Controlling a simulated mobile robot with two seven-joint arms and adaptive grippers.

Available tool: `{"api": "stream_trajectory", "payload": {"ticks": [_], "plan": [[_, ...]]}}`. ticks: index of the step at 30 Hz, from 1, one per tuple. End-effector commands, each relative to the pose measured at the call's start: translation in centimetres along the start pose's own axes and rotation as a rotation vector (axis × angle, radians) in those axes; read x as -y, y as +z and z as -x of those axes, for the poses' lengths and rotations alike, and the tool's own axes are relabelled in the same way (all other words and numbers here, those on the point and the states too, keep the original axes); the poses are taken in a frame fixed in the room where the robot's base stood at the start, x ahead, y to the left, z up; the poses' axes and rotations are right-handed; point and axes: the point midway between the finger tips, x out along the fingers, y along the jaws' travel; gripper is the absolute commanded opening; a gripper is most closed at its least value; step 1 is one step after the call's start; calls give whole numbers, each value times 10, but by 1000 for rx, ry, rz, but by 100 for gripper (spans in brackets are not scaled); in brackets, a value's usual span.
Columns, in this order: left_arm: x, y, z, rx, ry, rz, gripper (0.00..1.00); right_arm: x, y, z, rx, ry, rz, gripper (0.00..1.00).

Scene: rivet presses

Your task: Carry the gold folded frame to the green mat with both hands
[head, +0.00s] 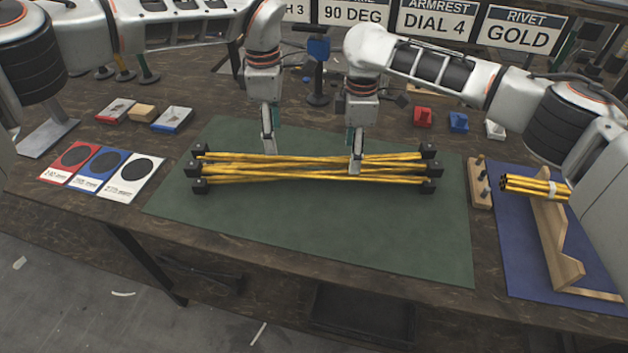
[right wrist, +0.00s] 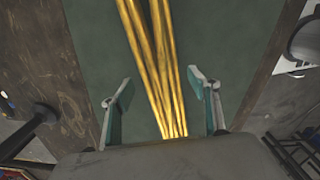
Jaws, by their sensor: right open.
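The gold folded frame (head: 310,167) is a bundle of long gold rods with black end blocks. It lies left to right over the green mat (head: 310,225). My left gripper (head: 268,146) points down at the rods' back edge, left of centre; its finger gap is not clear. My right gripper (head: 356,165) points down at the rods, right of centre. In the right wrist view, its fingers (right wrist: 164,96) are open, apart on either side of the gold rods (right wrist: 155,60), with no finger visibly touching them.
A blue mat (head: 520,255) at right holds a wooden stand (head: 552,235) and more gold rods (head: 535,187). Red, blue and white cards (head: 103,167) lie at left. Small parts (head: 458,121) stand at the back. The green mat's front is clear.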

Motion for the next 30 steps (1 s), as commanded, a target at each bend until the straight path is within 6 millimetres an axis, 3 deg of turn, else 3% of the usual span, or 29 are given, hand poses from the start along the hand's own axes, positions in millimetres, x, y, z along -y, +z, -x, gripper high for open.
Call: {"api": "stream_trajectory", "payload": {"ticks": [3,10,30], "plan": [[0,0,0,0,0,0,60,0,0,24,-1,2,1,60],[0,0,0,0,0,0,60,0,0,53,-1,0,0,60],[3,2,-3,6,-10,1,60,0,0,60,-2,1,1,60]]}}
